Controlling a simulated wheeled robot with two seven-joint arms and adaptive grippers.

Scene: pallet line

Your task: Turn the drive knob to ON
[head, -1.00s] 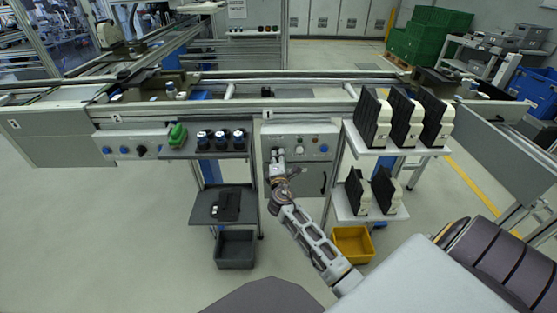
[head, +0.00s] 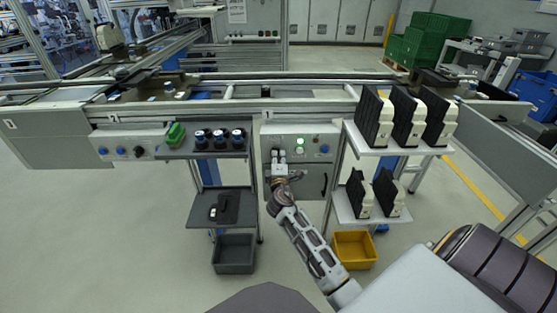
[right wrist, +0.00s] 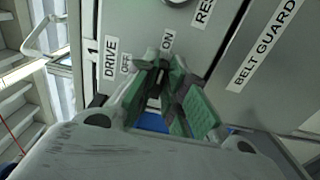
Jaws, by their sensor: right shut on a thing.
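The control panel (head: 311,157) under sign 1 has a green lamp (head: 299,141) that is lit. My right gripper (head: 278,156) is at the panel's left part, at the drive knob. In the right wrist view my right gripper (right wrist: 168,88) has its green-padded fingers closed around the drive knob, which is mostly hidden between them. The DRIVE label (right wrist: 110,59), the OFF label (right wrist: 126,64) and the ON label (right wrist: 167,41) show around the fingertips. The knob seems to point toward ON, but the fingers cover most of it. My left gripper is not in view.
A blue button (head: 324,149) sits at the panel's right, above a door with a dark handle (head: 324,184). A shelf rack (head: 397,150) with black-and-white units stands close to the right. A shelf with dark blue-topped items (head: 220,138) is close to the left.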

